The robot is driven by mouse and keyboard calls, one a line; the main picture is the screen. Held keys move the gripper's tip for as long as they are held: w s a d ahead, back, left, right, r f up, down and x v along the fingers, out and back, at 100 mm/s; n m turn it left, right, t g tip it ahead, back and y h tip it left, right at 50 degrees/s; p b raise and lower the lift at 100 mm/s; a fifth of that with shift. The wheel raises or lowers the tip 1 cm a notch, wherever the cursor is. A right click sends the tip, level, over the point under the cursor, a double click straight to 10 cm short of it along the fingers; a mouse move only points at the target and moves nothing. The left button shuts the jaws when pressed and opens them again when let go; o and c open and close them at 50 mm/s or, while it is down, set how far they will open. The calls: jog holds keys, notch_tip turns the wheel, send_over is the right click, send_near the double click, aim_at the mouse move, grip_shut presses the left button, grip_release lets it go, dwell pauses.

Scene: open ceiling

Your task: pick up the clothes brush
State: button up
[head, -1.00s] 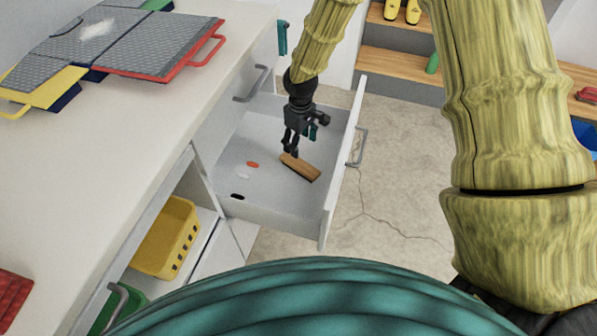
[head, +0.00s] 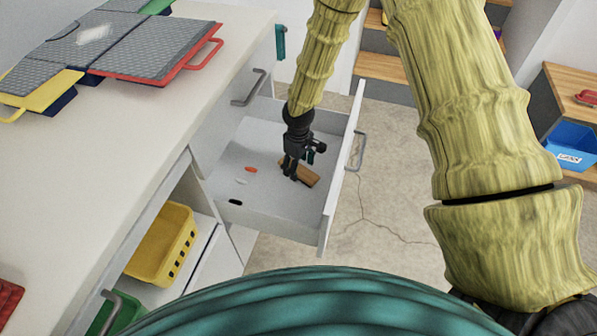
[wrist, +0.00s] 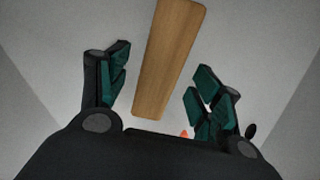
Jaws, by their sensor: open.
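The clothes brush (head: 308,178) has a brown wooden back and lies in the open white drawer (head: 265,203), close to its front panel. It also shows in the wrist view (wrist: 168,60), running from the top edge down between the two fingers. My gripper (head: 292,172) is inside the drawer, over the brush's left end and hiding part of it. In the wrist view my gripper (wrist: 158,88) has its dark green pads spread apart, one on each side of the brush with a gap to each. I cannot tell the exact height of the fingertips above the drawer floor.
Small orange (head: 250,169), white (head: 241,182) and black (head: 235,202) items lie in the drawer's left part. The drawer walls surround my gripper. The white counter (head: 110,150) stands to the left, with a yellow basket (head: 160,245) below. Cracked floor (head: 400,180) lies beyond the drawer front.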

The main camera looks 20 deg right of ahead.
notch_tip(320, 180, down, 2)
jog(key=shift+f, duration=0.1)
jog(key=c, duration=1.3)
jog(key=shift+o, duration=0.2)
notch_tip(320, 180, up, 10)
jog(key=shift+r+p, duration=0.1)
jog(key=shift+p, duration=0.35)
